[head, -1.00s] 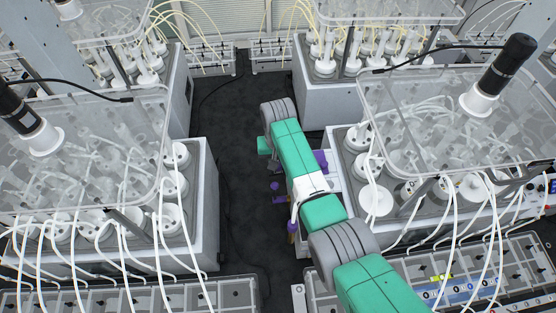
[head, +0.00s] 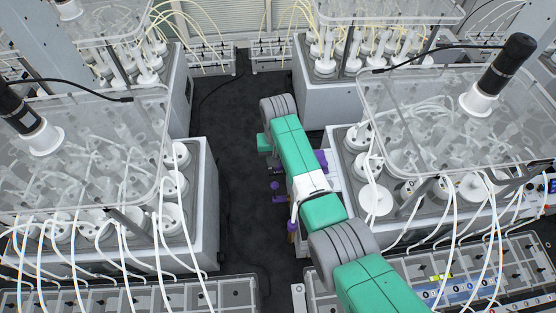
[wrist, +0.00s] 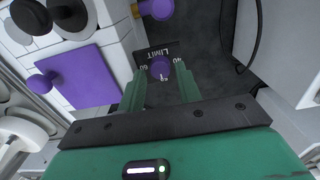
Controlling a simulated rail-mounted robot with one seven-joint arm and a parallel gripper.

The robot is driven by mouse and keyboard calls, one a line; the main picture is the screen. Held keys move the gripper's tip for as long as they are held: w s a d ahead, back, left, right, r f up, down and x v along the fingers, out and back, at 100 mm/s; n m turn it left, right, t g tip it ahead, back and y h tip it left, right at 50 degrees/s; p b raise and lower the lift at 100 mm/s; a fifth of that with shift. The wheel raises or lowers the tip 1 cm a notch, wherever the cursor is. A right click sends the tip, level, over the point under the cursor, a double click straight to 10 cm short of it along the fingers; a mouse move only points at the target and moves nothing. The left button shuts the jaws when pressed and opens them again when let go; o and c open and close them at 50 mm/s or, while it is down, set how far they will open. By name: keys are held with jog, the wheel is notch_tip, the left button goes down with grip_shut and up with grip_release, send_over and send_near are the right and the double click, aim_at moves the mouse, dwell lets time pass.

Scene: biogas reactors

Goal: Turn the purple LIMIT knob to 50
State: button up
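The purple LIMIT knob (wrist: 160,70) shows in the middle of the wrist view. It stands on a dark dial plate (wrist: 150,52) with the word LIMIT and the numbers 40 and 60 in white. The knob's pointer setting is too small to read. My gripper (wrist: 160,84) is open, with one green finger on each side of the knob in this view. Gaps show between the fingers and the knob; how deep the fingertips reach is unclear. In the head view my arm covers much of this area, and the LIMIT knob cannot be singled out.
A purple panel (wrist: 88,73) with a purple round handle (wrist: 42,82) is on the white cabinet at left. Another purple knob (wrist: 157,9) is at the top. A black cable (wrist: 255,42) hangs at right. Dark floor (head: 225,120) lies between the reactor cabinets.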

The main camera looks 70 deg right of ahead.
notch_tip(320, 180, up, 7)
jog(key=shift+f, duration=0.2)
dwell(0.6)
